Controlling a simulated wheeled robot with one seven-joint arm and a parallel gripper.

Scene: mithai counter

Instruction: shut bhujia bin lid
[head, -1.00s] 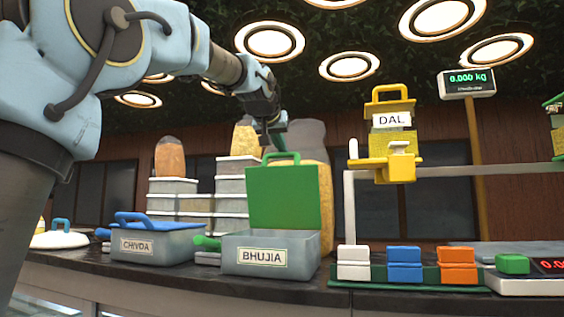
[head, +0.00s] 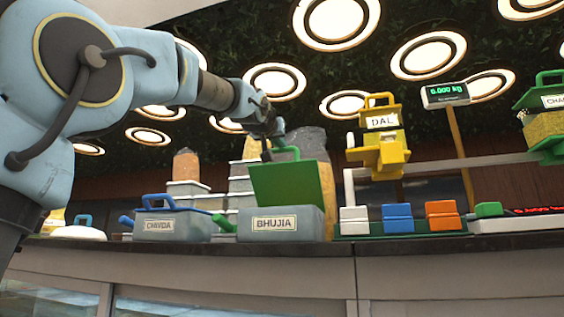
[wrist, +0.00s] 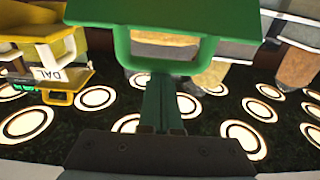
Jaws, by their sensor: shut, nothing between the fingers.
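The bhujia bin (head: 300,224) is a translucent grey box with a BHUJIA label, on the counter. Its green lid (head: 290,185) stands raised above it, tilted, with a green loop handle (head: 288,151) at the top edge. My gripper (head: 266,153) is at the lid's upper edge, beside the handle. In the wrist view the green handle (wrist: 205,50) fills the top centre. The closed fingers (wrist: 161,92) point at it, with nothing held between them. Whether the fingertips touch the lid cannot be told.
The chivda bin (head: 180,226) with a blue lid stands just left. Coloured boxes (head: 398,218) stand right of the bhujia bin. The yellow DAL dispenser (head: 382,140) hangs above on a rail. Stacked containers (head: 188,187) stand behind.

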